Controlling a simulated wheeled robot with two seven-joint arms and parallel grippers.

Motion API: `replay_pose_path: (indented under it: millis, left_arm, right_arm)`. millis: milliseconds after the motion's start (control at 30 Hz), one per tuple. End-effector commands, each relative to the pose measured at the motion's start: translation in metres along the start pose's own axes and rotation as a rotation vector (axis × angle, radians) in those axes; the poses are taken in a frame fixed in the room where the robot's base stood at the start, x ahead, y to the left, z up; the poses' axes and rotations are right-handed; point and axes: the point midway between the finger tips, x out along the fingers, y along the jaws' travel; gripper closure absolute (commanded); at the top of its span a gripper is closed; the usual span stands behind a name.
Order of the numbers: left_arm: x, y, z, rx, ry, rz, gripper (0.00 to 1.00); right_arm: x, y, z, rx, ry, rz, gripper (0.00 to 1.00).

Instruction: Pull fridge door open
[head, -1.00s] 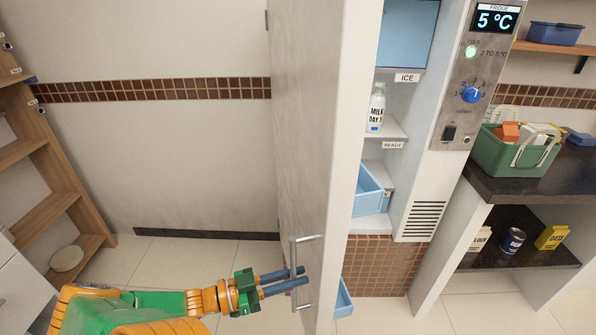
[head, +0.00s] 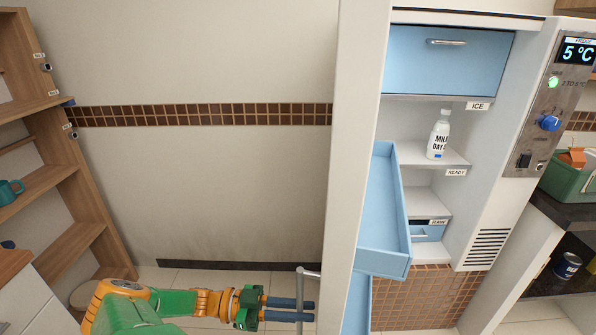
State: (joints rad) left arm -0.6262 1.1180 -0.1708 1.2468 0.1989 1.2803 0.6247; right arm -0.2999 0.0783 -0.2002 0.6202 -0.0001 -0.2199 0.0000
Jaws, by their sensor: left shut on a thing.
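The fridge door (head: 352,120) stands open, seen nearly edge-on, with light blue bins (head: 380,225) on its inner side. Its metal bar handle (head: 300,287) is at the lower left of the door. My left gripper (head: 302,309) has its two blue fingers at the handle and is shut on it. The fridge interior shows to the right of the door, with a blue ice drawer (head: 447,62), a milk bottle (head: 439,136) on the ready shelf and a raw drawer (head: 428,232) below. My right gripper is not in view.
A control panel (head: 548,110) reading 5 °C is on the fridge's right. A green basket (head: 570,182) sits on a dark counter at the right edge. A wooden shelf (head: 60,190) stands at the left. Wall and floor between are clear.

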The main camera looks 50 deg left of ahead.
Motion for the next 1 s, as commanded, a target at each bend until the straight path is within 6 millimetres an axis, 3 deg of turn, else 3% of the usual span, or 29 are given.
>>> replay_pose_path:
  millis: [433,467,567,867,1000]
  left_arm:
    - [0.0,-0.001,0.001,0.0,-0.002,-0.001,1.0]
    - [0.0,-0.001,0.001,0.0,-0.002,-0.001,0.77]
    - [0.0,-0.001,0.0,0.0,-0.002,-0.001,0.53]
    - [-0.003,-0.001,0.001,0.0,-0.002,-0.002,0.53]
    - [-0.028,-0.001,0.003,0.0,-0.008,-0.003,0.53]
  right_arm:
    - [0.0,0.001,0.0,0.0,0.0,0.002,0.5]
    - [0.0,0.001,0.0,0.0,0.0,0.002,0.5]
    - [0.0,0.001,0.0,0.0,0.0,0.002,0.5]
    - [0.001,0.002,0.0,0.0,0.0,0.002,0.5]
    - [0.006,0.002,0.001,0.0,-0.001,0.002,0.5]
